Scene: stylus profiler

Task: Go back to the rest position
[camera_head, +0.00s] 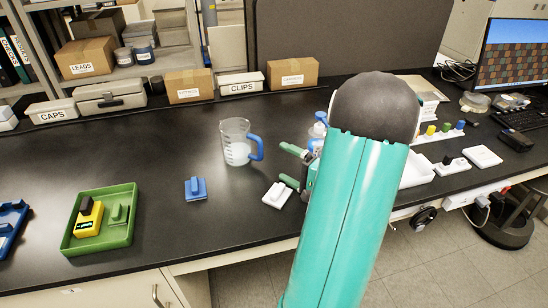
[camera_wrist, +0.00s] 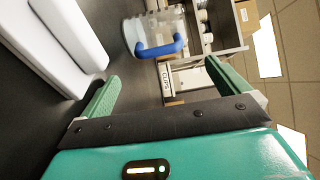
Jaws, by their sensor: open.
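My gripper (camera_head: 289,166) is open, with its two green fingers apart and nothing between them. It is above the black bench, to the right of a clear measuring jug (camera_head: 236,144) with a blue handle. My teal arm covers part of the bench behind it in the head view. In the wrist view my gripper (camera_wrist: 160,85) shows open and empty, with the jug (camera_wrist: 152,30) beyond the fingertips. A white block-shaped piece (camera_head: 277,194) lies on the bench just below the fingers.
A green tray (camera_head: 126,233) holds a yellow and a green piece. A blue piece (camera_head: 195,189) lies left of centre. Boxes stand along the back, including the CLIPS box (camera_head: 240,84). White pieces and a monitor (camera_head: 516,55) are at right.

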